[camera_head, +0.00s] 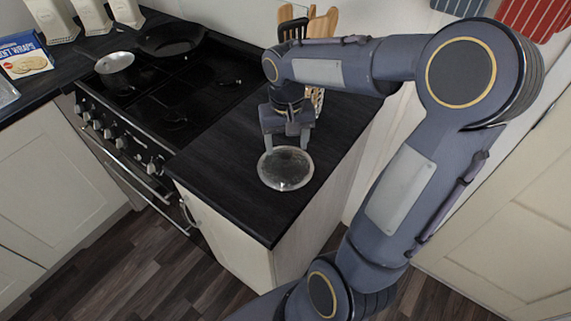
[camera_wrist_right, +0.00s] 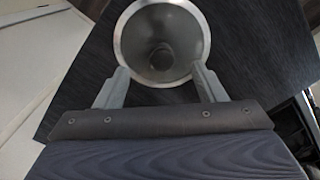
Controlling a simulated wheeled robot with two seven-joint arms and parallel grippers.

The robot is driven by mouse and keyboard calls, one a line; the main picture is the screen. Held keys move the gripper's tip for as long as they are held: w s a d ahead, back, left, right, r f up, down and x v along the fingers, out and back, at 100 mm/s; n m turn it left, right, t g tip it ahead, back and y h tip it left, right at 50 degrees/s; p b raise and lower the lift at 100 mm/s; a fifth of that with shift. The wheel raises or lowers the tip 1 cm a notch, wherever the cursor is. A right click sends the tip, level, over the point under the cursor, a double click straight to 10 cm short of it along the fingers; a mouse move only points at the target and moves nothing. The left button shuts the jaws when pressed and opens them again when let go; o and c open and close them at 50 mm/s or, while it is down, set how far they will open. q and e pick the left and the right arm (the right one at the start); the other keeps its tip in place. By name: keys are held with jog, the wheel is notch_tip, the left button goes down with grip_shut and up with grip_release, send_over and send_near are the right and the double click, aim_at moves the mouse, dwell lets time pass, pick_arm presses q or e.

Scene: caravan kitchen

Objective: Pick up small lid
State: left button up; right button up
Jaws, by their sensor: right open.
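The small lid (camera_head: 286,168) is a round, clear lid with a metal rim, lying on the dark worktop right of the stove. In the right wrist view the lid (camera_wrist_right: 185,68) shows its rim and a round knob at its middle. My right gripper (camera_head: 288,145) is open at the far edge of the lid. In the wrist view its two fingers (camera_wrist_right: 160,75) reach the near part of the rim, one on each side; whether they touch it I cannot tell. My left gripper is not in view.
The dark worktop (camera_head: 235,195) is clear around the lid. Wooden utensils (camera_head: 322,22) stand behind my right arm. A black stove (camera_head: 175,95) with a dark frying pan (camera_head: 170,39) and a small metal pan or lid (camera_head: 115,62) is at the left.

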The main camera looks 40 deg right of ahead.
aim_at(286, 156)
notch_tip(286, 156, down, 5)
jog(key=shift+a+r, duration=0.1)
grip_shut()
dwell(0.5)
